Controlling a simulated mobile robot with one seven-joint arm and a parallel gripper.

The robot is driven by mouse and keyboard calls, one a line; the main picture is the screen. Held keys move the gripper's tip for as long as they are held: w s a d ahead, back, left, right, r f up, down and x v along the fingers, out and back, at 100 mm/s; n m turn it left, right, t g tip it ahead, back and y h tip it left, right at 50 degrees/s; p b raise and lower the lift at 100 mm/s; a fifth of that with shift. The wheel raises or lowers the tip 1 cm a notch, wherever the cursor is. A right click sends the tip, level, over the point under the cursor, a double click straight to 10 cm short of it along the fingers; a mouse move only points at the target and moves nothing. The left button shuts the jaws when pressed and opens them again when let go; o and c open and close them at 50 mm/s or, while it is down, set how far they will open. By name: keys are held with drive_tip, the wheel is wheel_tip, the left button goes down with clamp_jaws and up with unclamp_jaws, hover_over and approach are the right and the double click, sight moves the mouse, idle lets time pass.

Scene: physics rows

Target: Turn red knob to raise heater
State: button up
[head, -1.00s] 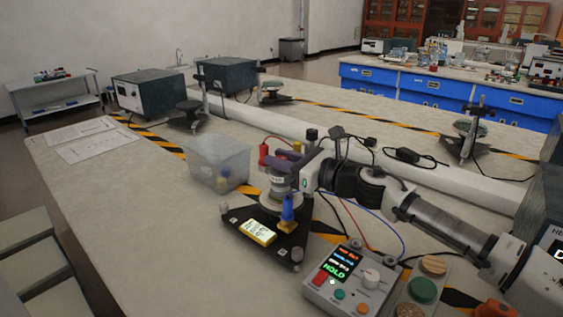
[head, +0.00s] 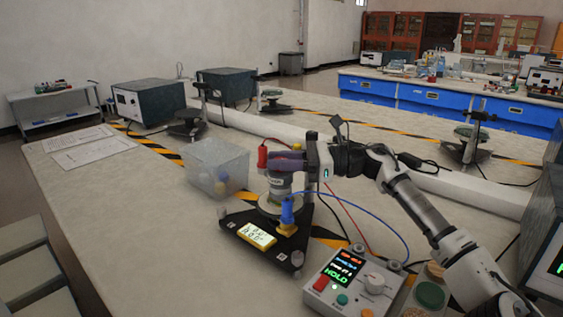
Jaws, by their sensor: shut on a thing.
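The red knob (head: 262,156) is a small upright red piece behind the round grey apparatus (head: 279,183), at the left tip of my gripper. My gripper (head: 276,160) reaches in from the right with purple fingers, level and shut at the red knob, just above the apparatus. The fingers hide part of the grip. The apparatus stands on a dark triangular base (head: 243,226) with a lit yellow display (head: 257,235). A blue plug (head: 287,210) stands at its front.
A clear plastic bin (head: 217,168) stands close left of the apparatus. Red and blue wires (head: 380,216) loop right of the base. A long pale beam (head: 460,186) lies behind my arm. The table's left front (head: 130,215) is clear.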

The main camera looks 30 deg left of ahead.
idle(0.3)
drive_tip(key=o, duration=0.7)
drive_tip(key=shift+c, duration=0.2)
drive_tip(key=shift+r, duration=0.15)
wheel_tip(320, 180, up, 20)
